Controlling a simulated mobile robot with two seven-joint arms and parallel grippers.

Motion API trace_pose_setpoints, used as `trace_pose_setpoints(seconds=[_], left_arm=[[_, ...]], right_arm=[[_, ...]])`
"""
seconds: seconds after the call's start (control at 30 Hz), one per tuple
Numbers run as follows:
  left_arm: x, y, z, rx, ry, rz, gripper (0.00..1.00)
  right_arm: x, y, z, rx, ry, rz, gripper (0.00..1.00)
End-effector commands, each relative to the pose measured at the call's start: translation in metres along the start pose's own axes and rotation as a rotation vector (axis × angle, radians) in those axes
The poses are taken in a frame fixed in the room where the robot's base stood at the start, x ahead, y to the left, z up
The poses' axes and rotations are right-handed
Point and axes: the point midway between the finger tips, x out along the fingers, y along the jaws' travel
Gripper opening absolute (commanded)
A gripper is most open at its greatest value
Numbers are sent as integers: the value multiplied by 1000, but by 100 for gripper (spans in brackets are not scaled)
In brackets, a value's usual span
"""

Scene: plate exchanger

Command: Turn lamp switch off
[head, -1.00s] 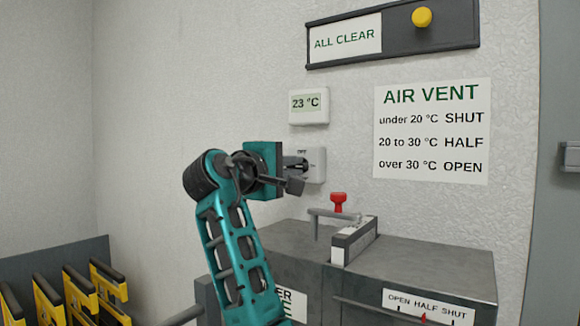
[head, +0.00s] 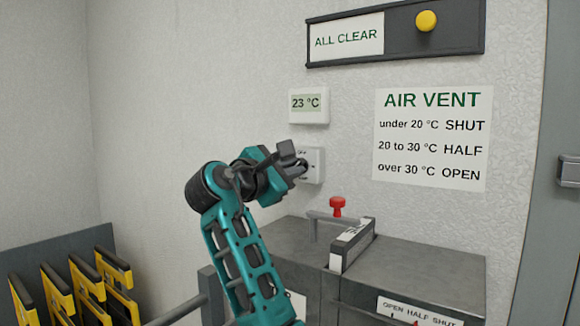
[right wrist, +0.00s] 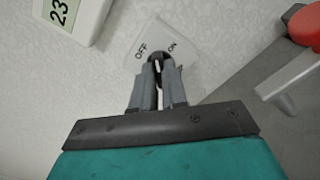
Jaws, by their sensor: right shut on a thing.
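The lamp switch is a small white plate (head: 316,166) on the wall under the temperature display. It also shows in the right wrist view (right wrist: 185,62), with OFF printed on the left and ON on the right. My right gripper (head: 297,167) is at the plate, its fingers partly covering it. In the right wrist view the gripper (right wrist: 158,72) is shut on the switch's small lever, between the OFF and ON marks. The fingers hide most of the lever, so I cannot tell which way it points. My left gripper is not in view.
A 23 °C display (head: 308,105) hangs just above the switch. Below right stands a grey cabinet (head: 440,270) with a red-knobbed handle (head: 337,207). An ALL CLEAR panel (head: 450,33) and an AIR VENT sign (head: 432,140) are on the wall. Yellow-black racks (head: 85,290) stand lower left.

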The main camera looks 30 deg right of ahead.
Motion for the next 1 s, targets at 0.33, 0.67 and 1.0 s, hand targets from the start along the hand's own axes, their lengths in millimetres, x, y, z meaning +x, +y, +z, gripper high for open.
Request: trace_pose_setpoints(seconds=[0.33,0.67,1.0], left_arm=[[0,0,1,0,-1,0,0],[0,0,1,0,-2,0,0],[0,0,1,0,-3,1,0]], right_arm=[[0,0,-1,-331,2,-1,0],[0,-1,-1,-598,2,-2,0],[0,-1,-1,-750,3,-2,0]])
